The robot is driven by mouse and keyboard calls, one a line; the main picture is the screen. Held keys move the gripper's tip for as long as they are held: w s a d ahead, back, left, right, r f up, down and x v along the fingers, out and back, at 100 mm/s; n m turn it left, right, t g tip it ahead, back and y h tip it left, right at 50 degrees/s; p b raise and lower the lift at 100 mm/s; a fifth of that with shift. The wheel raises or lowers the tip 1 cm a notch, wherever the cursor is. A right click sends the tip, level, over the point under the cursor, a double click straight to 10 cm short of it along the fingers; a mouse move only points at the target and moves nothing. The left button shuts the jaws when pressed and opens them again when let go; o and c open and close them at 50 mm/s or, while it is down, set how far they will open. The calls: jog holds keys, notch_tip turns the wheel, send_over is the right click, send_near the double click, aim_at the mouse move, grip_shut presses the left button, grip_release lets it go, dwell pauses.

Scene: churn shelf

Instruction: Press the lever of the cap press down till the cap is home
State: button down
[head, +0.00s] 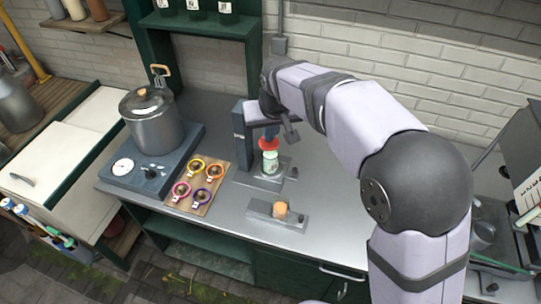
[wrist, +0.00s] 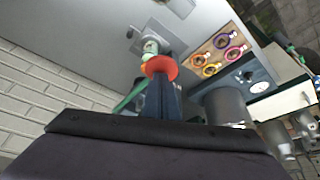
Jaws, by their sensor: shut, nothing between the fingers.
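The cap press has a dark upright column (head: 240,140) and a flat base plate (head: 262,181) on the worktop. A red disc (head: 268,143), seemingly the end of its lever, sits over a pale green jar (head: 270,163); the wrist view also shows the red disc (wrist: 160,67) and the jar (wrist: 150,46). My gripper (head: 271,131) points down over the disc. Its dark blue fingers are shut and empty, with tips at or just above the disc; contact cannot be told. The cap and most of the lever are hidden.
A metal plate with a tan cylinder (head: 280,210) lies in front of the press. A board with several coloured rings (head: 202,170) and a lidded pot (head: 153,122) on a dark base stand to the left. A green shelf frame (head: 254,60) rises behind.

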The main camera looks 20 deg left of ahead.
jog(key=shift+s+r, duration=0.1)
jog(key=shift+r, duration=0.3)
notch_tip(320, 180, up, 3)
jog(key=shift+f+p, duration=0.2)
jog(key=shift+p, duration=0.95)
jog(key=shift+r, duration=1.7)
jog(key=shift+d, duration=0.1)
jog(key=s+d+f+m+g+h+b, duration=0.15)
jog(key=s+d+f+b, duration=0.3)
jog(key=d+f, duration=0.65)
jog(key=s+d+f+m+g+h+b, duration=0.1)
jog(key=s+d+f+m+b, duration=0.4)
jog(key=d, duration=1)
jog(key=s+d+f+g, duration=0.1)
jog(key=s+d+f, duration=0.5)
jog(key=s, duration=0.5)
notch_tip(320, 180, down, 2)
jog(key=shift+s+d+f, duration=0.15)
jog(key=shift+s+f, duration=0.1)
